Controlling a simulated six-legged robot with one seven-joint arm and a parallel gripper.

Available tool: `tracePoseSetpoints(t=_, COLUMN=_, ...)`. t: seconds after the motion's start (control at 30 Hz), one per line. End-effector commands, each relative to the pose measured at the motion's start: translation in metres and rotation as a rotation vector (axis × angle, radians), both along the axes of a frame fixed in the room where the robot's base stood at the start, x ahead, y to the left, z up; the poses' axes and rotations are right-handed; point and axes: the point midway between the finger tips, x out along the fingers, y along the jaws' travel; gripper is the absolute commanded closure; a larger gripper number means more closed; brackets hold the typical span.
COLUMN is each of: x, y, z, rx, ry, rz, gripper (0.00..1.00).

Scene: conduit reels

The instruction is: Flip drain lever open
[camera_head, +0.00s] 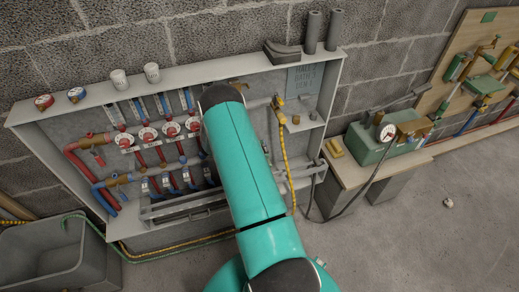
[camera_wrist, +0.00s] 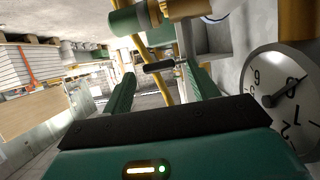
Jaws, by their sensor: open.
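In the wrist view, a short dark bar (camera_wrist: 158,66), which looks like the drain lever, sits at the gap between the fingertips of my gripper (camera_wrist: 160,73). My gripper is open, with one teal finger on each side. I cannot tell whether either finger touches the bar. A brass and green fitting (camera_wrist: 150,17) is just above the bar, and a yellow hose (camera_wrist: 161,84) passes behind it. In the head view, my teal arm reaches into the grey cabinet (camera_head: 190,72) and hides my gripper and the lever.
A round dial gauge (camera_wrist: 285,90) is close on the right in the wrist view. In the head view, red and blue pipes (camera_head: 85,150) with valves fill the cabinet's left side. A green pump box (camera_head: 372,143) stands on a bench at right. A grey tub (camera_head: 65,255) is at lower left.

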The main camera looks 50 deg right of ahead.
Motion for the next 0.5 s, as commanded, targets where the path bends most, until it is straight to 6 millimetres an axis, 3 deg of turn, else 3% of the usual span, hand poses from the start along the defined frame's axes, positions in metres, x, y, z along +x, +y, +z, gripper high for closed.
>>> tracePoseSetpoints(t=0.23, x=0.011, y=0.016, z=0.008, rx=-0.001, ry=-0.001, rz=0.004, gripper=0.41)
tracePoseSetpoints(t=0.5, x=0.039, y=0.062, z=0.030, rx=0.000, ry=-0.002, rz=0.005, gripper=0.41)
